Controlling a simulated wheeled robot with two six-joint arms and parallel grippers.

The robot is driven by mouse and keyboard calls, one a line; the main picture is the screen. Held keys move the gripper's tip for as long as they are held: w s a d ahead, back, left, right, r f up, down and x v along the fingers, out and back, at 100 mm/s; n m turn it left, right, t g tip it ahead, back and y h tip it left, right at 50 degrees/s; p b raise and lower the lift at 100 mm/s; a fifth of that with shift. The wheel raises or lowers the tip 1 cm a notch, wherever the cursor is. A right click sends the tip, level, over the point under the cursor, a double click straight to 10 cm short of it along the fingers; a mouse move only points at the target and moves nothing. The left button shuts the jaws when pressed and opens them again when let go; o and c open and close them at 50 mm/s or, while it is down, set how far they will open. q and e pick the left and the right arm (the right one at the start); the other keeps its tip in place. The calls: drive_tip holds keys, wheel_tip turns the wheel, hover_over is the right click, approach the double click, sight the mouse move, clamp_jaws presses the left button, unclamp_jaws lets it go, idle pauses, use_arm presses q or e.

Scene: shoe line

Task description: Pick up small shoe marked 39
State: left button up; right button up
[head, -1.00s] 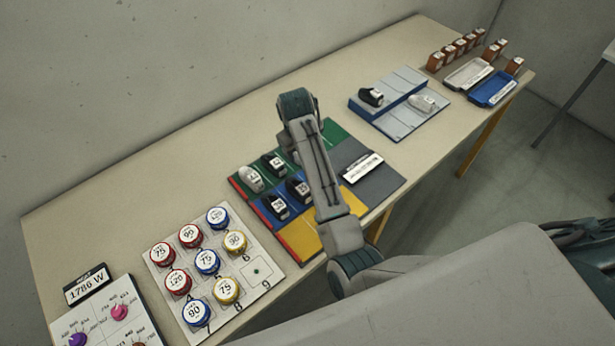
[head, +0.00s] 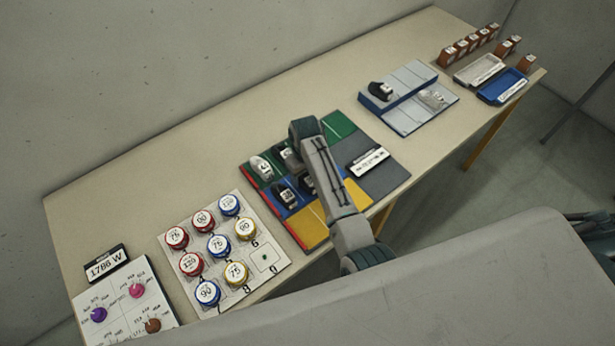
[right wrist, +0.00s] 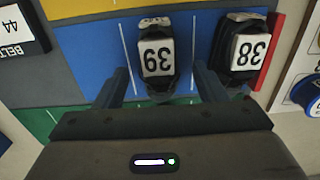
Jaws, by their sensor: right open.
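The small dark shoe marked 39 (right wrist: 157,55) stands on the blue section of the mat in the right wrist view, its white label upside down there. My right gripper (right wrist: 163,85) is open, with one finger on each side of this shoe's near end. I cannot tell whether the fingers touch it. A dark shoe marked 38 (right wrist: 243,48) stands close by, just beyond the right-hand finger. In the head view, my right arm partly covers the 39 shoe (head: 305,184) and hides the fingers. My left gripper is not in view.
A white shoe (head: 261,167) and another dark shoe (head: 289,158) stand on the green section. A label block (head: 367,161) lies on the grey section. A board of round weights (head: 270,240) is at the left; a stepped stand (head: 408,95) is farther right.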

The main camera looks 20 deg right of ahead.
drive_tip(key=shift+f, duration=0.8)
drive_tip(key=c, duration=1.1)
drive_tip(key=shift+o, duration=0.2)
drive_tip(key=shift+r, duration=0.15)
